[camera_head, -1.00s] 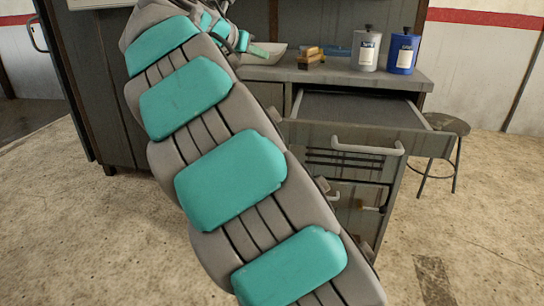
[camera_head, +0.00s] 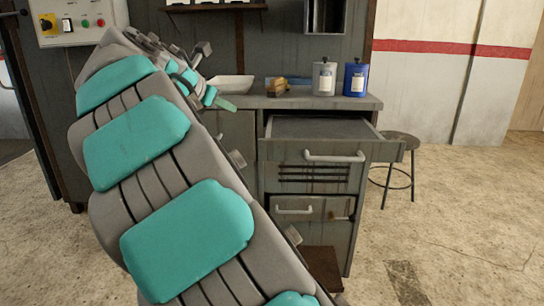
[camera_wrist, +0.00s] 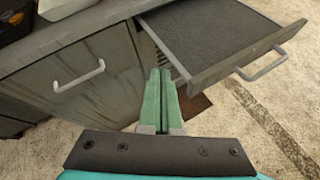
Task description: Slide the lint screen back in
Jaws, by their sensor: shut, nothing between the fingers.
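The lint screen (camera_head: 385,149) looks like a shallow drawer with a dark mesh floor, pulled out from the top right of the grey cabinet. Its front carries a pale bar handle (camera_head: 335,157). In the wrist view the lint screen (camera_wrist: 215,35) is at the upper right, with its handle (camera_wrist: 262,66) facing the lower right. My gripper (camera_wrist: 160,72) has its green fingers together and empty, left of the screen's side wall and apart from the handle. In the head view my gripper (camera_head: 226,103) is near the counter's front edge, left of the screen.
A lower drawer (camera_head: 312,208) with a handle sits below the screen. A stool (camera_head: 400,140) stands to the right. Open floor lies in front.

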